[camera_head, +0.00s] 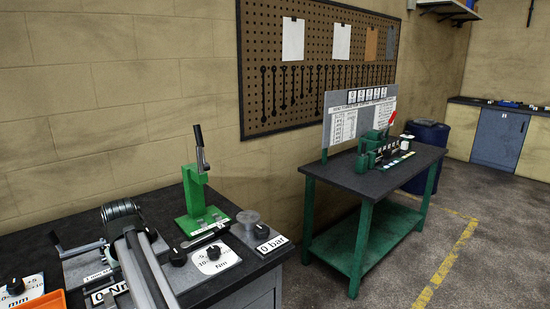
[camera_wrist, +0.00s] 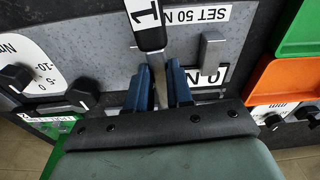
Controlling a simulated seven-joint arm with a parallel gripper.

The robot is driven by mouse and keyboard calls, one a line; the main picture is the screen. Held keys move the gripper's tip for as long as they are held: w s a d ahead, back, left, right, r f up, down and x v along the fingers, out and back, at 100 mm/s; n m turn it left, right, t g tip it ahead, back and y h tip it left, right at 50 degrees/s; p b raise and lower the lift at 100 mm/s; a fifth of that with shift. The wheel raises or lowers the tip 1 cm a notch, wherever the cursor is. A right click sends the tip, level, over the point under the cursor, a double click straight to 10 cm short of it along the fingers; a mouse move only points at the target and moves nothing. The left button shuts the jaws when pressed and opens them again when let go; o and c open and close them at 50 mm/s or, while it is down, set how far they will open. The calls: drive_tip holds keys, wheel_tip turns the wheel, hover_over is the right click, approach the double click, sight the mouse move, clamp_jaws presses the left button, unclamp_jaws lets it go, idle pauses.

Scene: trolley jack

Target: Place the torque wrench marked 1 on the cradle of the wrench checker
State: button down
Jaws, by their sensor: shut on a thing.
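The torque wrench marked 1 (camera_wrist: 149,32) has a dark handle with a white label. It runs down from the top edge of the wrist view to between the blue fingers of my gripper (camera_wrist: 159,90). The gripper is shut on its metal shaft. Both are over a grey plate (camera_wrist: 105,50) bearing a "SET 50 N" label and a "0 N" readout (camera_wrist: 208,80), apparently the wrench checker. A grey upright bracket (camera_wrist: 211,48) stands on this plate, to the right of the wrench. I cannot tell whether the wrench touches the plate. In the head view my arm covers this area.
A Nm dial with a black knob (camera_wrist: 16,77) lies left of the gripper. Green (camera_wrist: 297,30) and orange (camera_wrist: 273,70) trays are close on the right. In the head view a green lever press (camera_head: 200,200) stands at the bench's back; a second table (camera_head: 370,180) stands beyond.

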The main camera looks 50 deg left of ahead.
drive_tip(key=w+d+f+m, duration=0.3)
drive_tip(key=w+d, duration=0.9)
drive_tip(key=w, duration=0.2)
drive_tip(key=w+d+f+m+t, duration=0.1)
drive_tip(key=w+d+f+m, duration=0.15)
drive_tip(key=w+d, duration=1.05)
drive_tip(key=w+d+f+m, duration=0.2)
drive_tip(key=w+d+m, duration=0.2)
drive_tip(key=w+d, duration=0.9)
drive_tip(key=w+d+f+m, duration=0.1)
drive_tip(key=w+d+m, duration=0.2)
drive_tip(key=d, duration=1.3)
drive_tip(key=w+d+f+m+h, duration=0.1)
drive_tip(key=w+d+m, duration=0.2)
drive_tip(key=w+d, duration=0.6)
drive_tip(key=w+d+f+m, duration=0.1)
drive_tip(key=w+d+m, duration=0.2)
drive_tip(key=d, duration=2.1)
drive_tip(key=w, duration=0.3)
drive_tip(key=shift+w+d+f+t, duration=0.15)
drive_tip(key=shift+w+f+t, duration=0.1)
drive_tip(key=shift+w+t, duration=0.1)
